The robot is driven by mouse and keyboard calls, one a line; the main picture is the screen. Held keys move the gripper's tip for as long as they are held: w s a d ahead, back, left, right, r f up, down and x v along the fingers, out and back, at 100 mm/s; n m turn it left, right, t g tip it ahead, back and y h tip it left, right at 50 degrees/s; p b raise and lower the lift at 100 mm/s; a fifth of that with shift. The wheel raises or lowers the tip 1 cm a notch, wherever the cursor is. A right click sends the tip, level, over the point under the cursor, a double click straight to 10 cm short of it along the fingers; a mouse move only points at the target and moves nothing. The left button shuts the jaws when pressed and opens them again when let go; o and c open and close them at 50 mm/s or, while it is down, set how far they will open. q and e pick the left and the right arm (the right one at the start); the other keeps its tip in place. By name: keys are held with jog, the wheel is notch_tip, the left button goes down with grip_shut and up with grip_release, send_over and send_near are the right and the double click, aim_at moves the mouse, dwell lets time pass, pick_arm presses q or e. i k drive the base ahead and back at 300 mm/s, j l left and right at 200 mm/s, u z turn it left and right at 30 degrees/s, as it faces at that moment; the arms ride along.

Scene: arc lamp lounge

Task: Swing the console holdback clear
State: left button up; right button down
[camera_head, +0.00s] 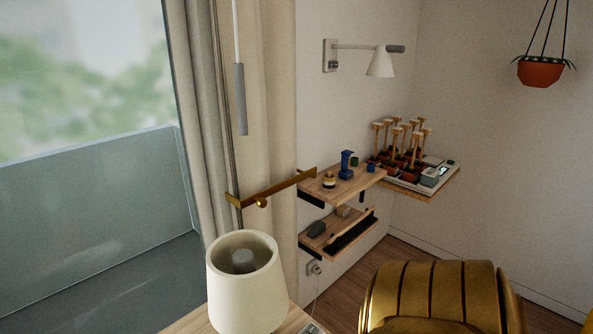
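A brass holdback bar (274,187) runs across the front of the beige curtain (268,110). It slants from a short upright end piece at the lower left to a crosspiece at the upper right, beside the upper wall shelf. A small round brass knob sits on it left of the middle. Its right end looks close to the shelf's left corner, but I cannot tell if they touch. The join to the wall or rod is not clear. Neither of my grippers is in view.
A cream lampshade (246,285) stands in front, below the bar. A grey-handled pull (239,98) hangs above it. Upper (342,185) and lower (338,234) shelves hold small objects. A gold chair (435,296) stands front right; a wall lamp (380,62) juts out above.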

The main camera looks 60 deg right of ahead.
aim_at(258, 198)
jog(key=k+l, duration=0.1)
jog(key=l, duration=0.25)
jog(key=k+l, duration=0.15)
jog(key=l, duration=0.25)
jog(key=k+l, duration=0.1)
jog(key=l, duration=0.25)
jog(key=k+l, duration=0.1)
jog(key=l, duration=0.25)
